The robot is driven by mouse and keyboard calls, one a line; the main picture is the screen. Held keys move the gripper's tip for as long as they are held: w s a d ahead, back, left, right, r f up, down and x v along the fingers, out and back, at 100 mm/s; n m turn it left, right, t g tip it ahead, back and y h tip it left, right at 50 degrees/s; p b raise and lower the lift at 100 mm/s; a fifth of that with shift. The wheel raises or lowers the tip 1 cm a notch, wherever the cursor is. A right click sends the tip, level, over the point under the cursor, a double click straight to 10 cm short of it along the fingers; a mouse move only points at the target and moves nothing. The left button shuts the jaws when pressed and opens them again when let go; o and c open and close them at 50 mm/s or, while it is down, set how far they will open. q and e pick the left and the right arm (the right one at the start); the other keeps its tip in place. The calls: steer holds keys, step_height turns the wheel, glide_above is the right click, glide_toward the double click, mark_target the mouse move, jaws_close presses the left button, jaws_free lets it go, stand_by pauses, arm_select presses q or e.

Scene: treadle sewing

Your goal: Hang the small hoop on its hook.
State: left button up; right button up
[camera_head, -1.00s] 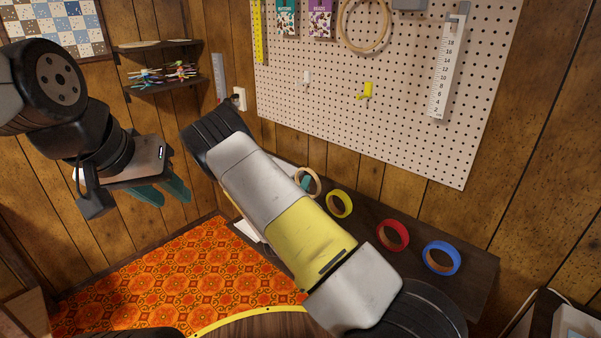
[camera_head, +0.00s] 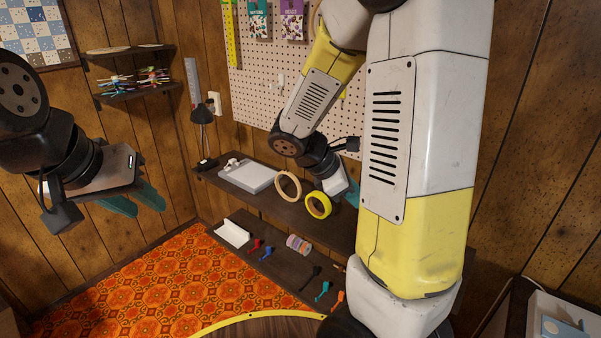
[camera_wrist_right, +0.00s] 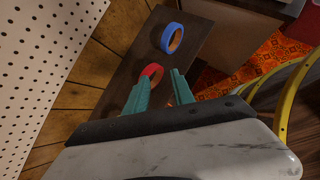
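A small tan wooden hoop (camera_head: 288,185) rests on the dark shelf below the pegboard, left of a yellow ring (camera_head: 318,205). On the pegboard a small white hook (camera_head: 281,82) is bare. A larger wooden hoop (camera_head: 316,18) hangs higher up, mostly hidden by my right arm. My right gripper (camera_head: 352,193) is low over the shelf, right of the yellow ring. In the right wrist view its teal fingers (camera_wrist_right: 158,88) are apart, with a red ring (camera_wrist_right: 153,73) beyond them. My left gripper (camera_head: 148,203) is open and empty in the air at left.
A blue ring (camera_wrist_right: 172,38) lies farther along the shelf. A lamp (camera_head: 203,117) and a pale tray-like box (camera_head: 247,176) stand at the shelf's left end. A lower shelf (camera_head: 270,268) holds small coloured items. My right arm covers much of the pegboard.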

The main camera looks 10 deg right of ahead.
steer(key=s+a+r+m+t+y, duration=0.6)
steer(key=s+a+r+m+y, duration=0.3)
steer(key=a+r+m, duration=0.4)
steer(key=shift+s+a+m+y, duration=0.25)
steer(key=shift+a+m+y, duration=0.2)
steer(key=shift+m+y, duration=0.4)
